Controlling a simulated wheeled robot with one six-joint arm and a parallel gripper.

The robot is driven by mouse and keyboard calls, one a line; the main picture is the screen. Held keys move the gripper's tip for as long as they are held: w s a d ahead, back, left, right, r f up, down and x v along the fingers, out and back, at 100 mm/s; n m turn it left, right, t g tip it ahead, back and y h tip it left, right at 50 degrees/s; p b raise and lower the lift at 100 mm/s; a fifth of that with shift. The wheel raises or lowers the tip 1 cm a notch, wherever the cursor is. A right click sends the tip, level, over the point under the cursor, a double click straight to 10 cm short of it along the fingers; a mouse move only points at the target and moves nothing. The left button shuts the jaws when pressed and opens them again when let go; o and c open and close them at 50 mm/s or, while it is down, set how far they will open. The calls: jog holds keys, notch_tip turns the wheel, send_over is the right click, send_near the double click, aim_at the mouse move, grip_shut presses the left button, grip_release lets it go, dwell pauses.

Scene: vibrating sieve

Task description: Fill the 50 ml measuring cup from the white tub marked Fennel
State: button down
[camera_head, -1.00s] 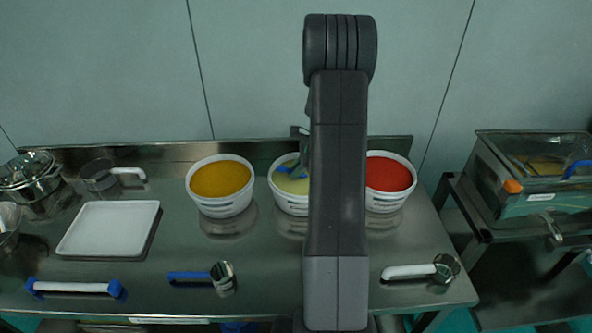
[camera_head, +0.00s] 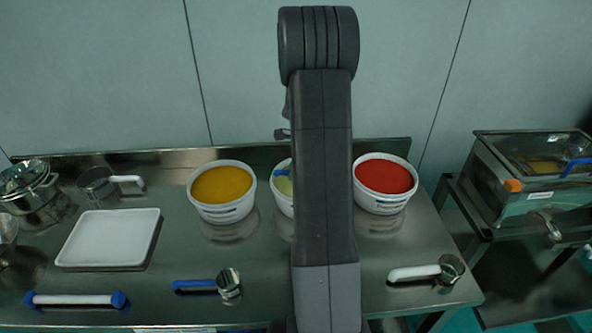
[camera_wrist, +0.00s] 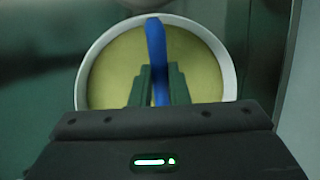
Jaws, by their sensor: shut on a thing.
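A white round tub (camera_head: 281,201) of pale yellow-green powder stands in the middle of the row of three, partly hidden behind my arm. I cannot read its label. In the wrist view this tub (camera_wrist: 229,75) lies beyond my fingers, with its powder showing. My gripper (camera_wrist: 159,70) is shut on a blue handle (camera_wrist: 156,40) that reaches across the tub's opening toward its far rim. A bit of blue (camera_head: 283,174) also shows over the tub in the head view. No cup bowl is clearly visible on this handle, so I cannot tell its size or whether it holds powder.
Tubs of orange-yellow (camera_head: 222,208) and red (camera_head: 382,201) powder flank the middle tub. A white tray (camera_head: 108,240), a blue-ended white bar (camera_head: 75,300), a blue-handled cup (camera_head: 228,285) and white-handled cups (camera_head: 451,269) (camera_head: 97,186) lie on the steel table. The sieve machine (camera_head: 530,180) stands right.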

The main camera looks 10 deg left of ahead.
jog(key=shift+s+a+r+t+h+p, duration=0.1)
jog(key=shift+a+r+t+h+p, duration=0.05)
jog(key=shift+r+h+p, duration=0.3)
jog(key=shift+s+a+r+t+h+p, duration=0.15)
jog(key=shift+r+h+p, duration=0.15)
jog(key=shift+p, duration=0.25)
jog(key=shift+a+r+t+h+p, duration=0.2)
jog(key=shift+a+r+h+p, duration=0.05)
jog(key=shift+r+h+p, duration=0.3)
jog(key=shift+a+r+t+h+p, duration=0.25)
jog(key=shift+r+h+p, duration=0.15)
jog(key=shift+h+p, duration=0.15)
jog(key=shift+s, duration=0.1)
